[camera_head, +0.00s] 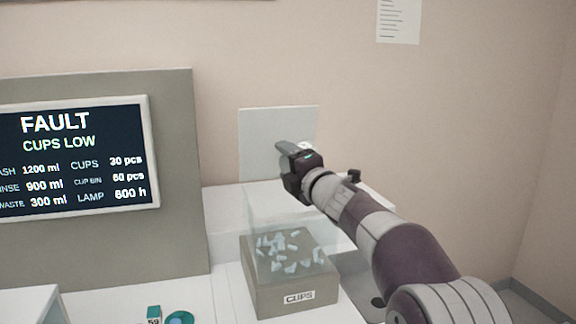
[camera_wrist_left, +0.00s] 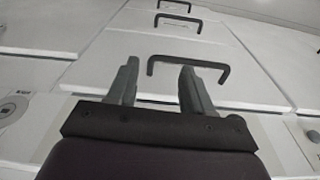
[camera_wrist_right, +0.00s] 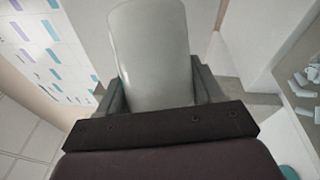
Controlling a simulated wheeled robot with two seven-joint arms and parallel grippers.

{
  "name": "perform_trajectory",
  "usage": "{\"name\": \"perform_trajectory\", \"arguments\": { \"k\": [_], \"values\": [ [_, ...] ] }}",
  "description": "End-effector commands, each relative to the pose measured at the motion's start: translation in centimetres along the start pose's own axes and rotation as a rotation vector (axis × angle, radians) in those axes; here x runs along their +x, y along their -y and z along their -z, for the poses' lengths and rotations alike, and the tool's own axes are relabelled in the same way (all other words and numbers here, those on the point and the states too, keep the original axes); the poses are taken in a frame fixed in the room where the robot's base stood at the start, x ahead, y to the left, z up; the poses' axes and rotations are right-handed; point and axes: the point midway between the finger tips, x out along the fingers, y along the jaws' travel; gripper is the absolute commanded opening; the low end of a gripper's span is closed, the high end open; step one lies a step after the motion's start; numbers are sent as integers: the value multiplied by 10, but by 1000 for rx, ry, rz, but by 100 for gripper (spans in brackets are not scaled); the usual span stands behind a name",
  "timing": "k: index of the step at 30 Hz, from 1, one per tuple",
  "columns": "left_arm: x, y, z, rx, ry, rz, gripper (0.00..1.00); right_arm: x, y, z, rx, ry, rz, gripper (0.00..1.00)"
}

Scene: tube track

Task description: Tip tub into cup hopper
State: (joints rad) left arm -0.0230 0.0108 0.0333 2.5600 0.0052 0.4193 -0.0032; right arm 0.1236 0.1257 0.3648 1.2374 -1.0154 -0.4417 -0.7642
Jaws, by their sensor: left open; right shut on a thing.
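The cup hopper (camera_head: 290,296) is a beige box labelled CUPS with clear upper walls. Several small pale cups lie inside it. My right gripper (camera_head: 293,157) is above and behind the hopper's clear walls. In the right wrist view it is shut on a pale, translucent tub (camera_wrist_right: 152,55), one finger on each side. The tub's contents cannot be seen, and the gripper mostly hides it in the head view. My left gripper (camera_wrist_left: 158,78) is open and empty, in front of white drawers with dark handles; it is outside the head view.
A screen (camera_head: 75,155) at the left reads FAULT, CUPS LOW. A pale upright panel (camera_head: 262,140) stands behind the right gripper. A teal round thing (camera_head: 180,318) and a small teal block (camera_head: 153,314) are at the front. A dark drawer handle (camera_wrist_left: 190,60) is near the left fingers.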

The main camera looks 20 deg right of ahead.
Motion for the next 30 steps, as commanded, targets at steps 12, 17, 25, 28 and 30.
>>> {"name": "perform_trajectory", "arguments": {
  "k": [12, 17, 25, 28, 30],
  "values": [
    [2, 0, 0, 0, 0, 0, 51, 0, 1, 0, -4, 0, -2, 36],
    [16, 0, -2, 0, 0, 0, 51, 0, 4, 1, -47, 0, -21, 36],
    [33, 0, -4, 0, 0, 0, 51, 0, 0, 0, -147, 0, -62, 36],
    [31, 0, -4, 0, 0, 0, 51, 0, -2, 0, -149, 0, -62, 36],
    [31, 0, -4, 0, 0, 0, 51, 0, -2, 0, -148, 0, -62, 36]
  ]
}}
